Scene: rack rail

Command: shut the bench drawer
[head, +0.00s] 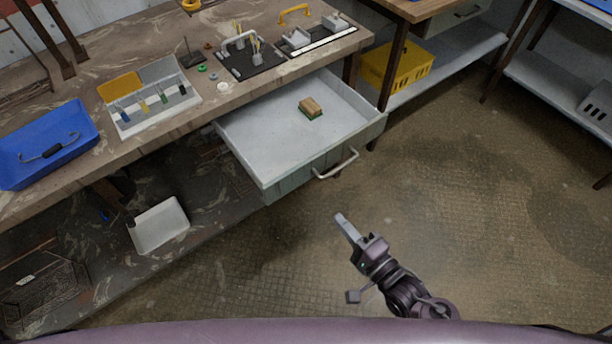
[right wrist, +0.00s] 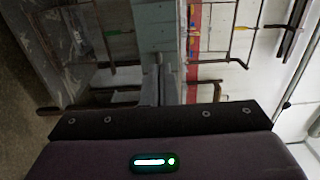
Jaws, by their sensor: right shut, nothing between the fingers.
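The bench drawer (head: 270,130) is pulled far out from under the bench top in the head view. Its front carries a pale bar handle (head: 337,166). A small brown and green block (head: 311,107) lies inside the drawer. My right gripper (head: 343,222) is shut and empty. In the picture it is just below the drawer handle, apart from it, over the open floor. The right wrist view shows the shut fingers (right wrist: 158,80) in front of a pale surface that I cannot name surely. My left gripper is not in view.
The bench top (head: 215,95) holds a blue tray (head: 50,145), a compartment box (head: 148,95) and dark fixtures (head: 250,58). A white bin (head: 159,225) sits on the lower shelf. A yellow crate (head: 396,70) stands at the right. The floor before the drawer is clear.

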